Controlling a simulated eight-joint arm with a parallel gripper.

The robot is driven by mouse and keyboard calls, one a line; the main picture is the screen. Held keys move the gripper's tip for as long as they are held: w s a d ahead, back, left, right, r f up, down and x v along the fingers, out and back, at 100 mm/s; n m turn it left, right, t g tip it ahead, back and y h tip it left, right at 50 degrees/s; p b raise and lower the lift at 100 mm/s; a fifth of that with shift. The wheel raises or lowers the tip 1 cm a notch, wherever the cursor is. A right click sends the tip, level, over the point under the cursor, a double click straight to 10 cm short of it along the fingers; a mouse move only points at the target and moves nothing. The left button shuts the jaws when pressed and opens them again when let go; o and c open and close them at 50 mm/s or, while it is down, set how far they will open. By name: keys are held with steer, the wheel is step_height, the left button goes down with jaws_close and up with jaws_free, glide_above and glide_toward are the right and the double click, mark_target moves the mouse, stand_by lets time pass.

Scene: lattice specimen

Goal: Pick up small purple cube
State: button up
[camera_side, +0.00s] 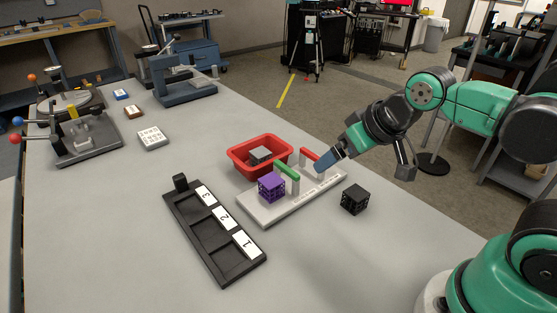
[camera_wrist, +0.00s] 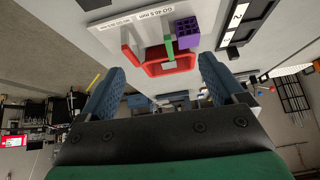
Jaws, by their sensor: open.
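The small purple lattice cube (camera_side: 272,186) sits at the left end of the white gauge base (camera_side: 258,215), close beside the green arch (camera_side: 287,170). It also shows in the wrist view (camera_wrist: 187,32), at the top right of centre. My gripper (camera_side: 326,166) is off to the right of the cube in the side view, near the red arch (camera_side: 310,154) and the base's far right end. In the wrist view its two blue fingers (camera_wrist: 161,66) are spread apart with nothing held between them. The cube is outside that gap.
A black lattice cube (camera_side: 355,198) stands on the table right of the gauge. A red bin (camera_side: 237,157) behind it holds a grey cube (camera_side: 260,155). A black tray (camera_side: 213,254) with slots numbered 1, 2, 3 lies at front left.

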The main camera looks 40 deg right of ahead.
steer(key=w+a+m+g, duration=0.2)
steer(key=w+m+g, duration=0.1)
steer(key=w+m, duration=0.35)
steer(key=m+g, duration=0.4)
steer(key=m, duration=0.6)
glide_above(273, 179)
steer(key=f, duration=0.4)
steer(key=shift+s+d+f, duration=0.15)
steer(key=shift+s+f, duration=0.1)
steer(key=shift+f, duration=0.15)
steer(key=shift+w+f+m, duration=0.2)
steer(key=shift+f+m, duration=0.35)
steer(key=shift+f, duration=2.7)
jaws_close()
steer(key=shift+r, duration=0.1)
